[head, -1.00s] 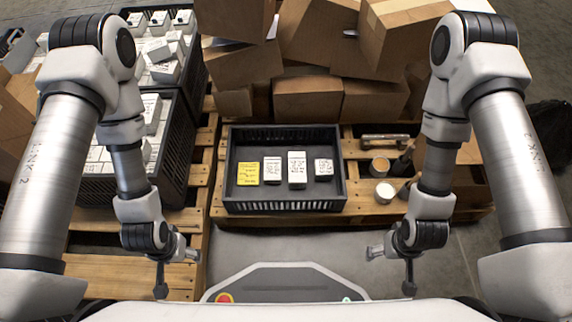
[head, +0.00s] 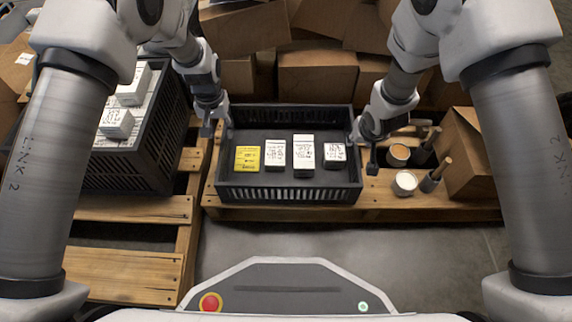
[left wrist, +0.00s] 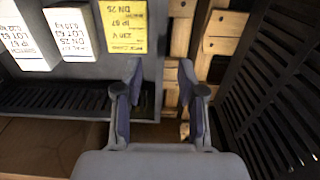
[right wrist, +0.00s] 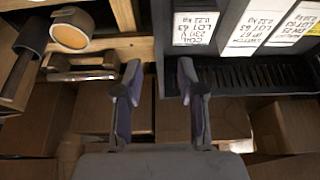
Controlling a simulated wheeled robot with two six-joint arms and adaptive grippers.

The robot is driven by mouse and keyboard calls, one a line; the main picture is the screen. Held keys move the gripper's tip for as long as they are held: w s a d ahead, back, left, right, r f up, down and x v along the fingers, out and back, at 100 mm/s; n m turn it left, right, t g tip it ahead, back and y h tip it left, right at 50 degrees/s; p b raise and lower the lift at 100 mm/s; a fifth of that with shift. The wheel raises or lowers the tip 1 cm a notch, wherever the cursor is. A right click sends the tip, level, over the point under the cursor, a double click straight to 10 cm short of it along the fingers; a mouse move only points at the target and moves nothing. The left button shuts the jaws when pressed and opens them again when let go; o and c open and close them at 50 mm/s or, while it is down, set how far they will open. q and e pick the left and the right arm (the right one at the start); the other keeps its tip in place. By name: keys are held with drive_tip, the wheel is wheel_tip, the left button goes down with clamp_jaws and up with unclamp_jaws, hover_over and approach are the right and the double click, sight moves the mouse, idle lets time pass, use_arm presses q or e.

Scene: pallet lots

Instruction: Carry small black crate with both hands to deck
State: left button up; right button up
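The small black crate (head: 290,188) sits level on a wooden pallet in the middle of the head view. It holds a yellow box (head: 247,159) and several white boxes (head: 304,155). My left gripper (head: 215,125) is at the crate's left wall, with its fingers apart; in the left wrist view the gripper (left wrist: 160,80) has the wall's edge between its fingers. My right gripper (head: 364,147) is at the right wall, also with fingers apart; in the right wrist view the gripper (right wrist: 160,78) straddles that wall. A grey deck-like top (head: 285,283) with a red button lies at the bottom.
Cardboard boxes (head: 315,75) are piled close behind the crate. A larger black crate (head: 150,140) of white boxes stands at left. Bare floor (head: 400,250) lies in front of the pallet.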

sight(222, 140)
use_arm(q)
drive_tip(key=shift+r, duration=0.15)
use_arm(e)
drive_tip(key=shift+r, duration=0.15)
use_arm(q)
wheel_tip(222, 140, down, 8)
drive_tip(key=shift+r, duration=0.1)
use_arm(e)
drive_tip(key=x, duration=0.8)
drive_tip(key=shift+s, duration=0.1)
use_arm(q)
drive_tip(key=c, duration=0.7)
use_arm(e)
drive_tip(key=c, duration=0.7)
use_arm(q)
clamp_jaws()
use_arm(e)
clamp_jaws()
drive_tip(key=shift+r, duration=0.1)
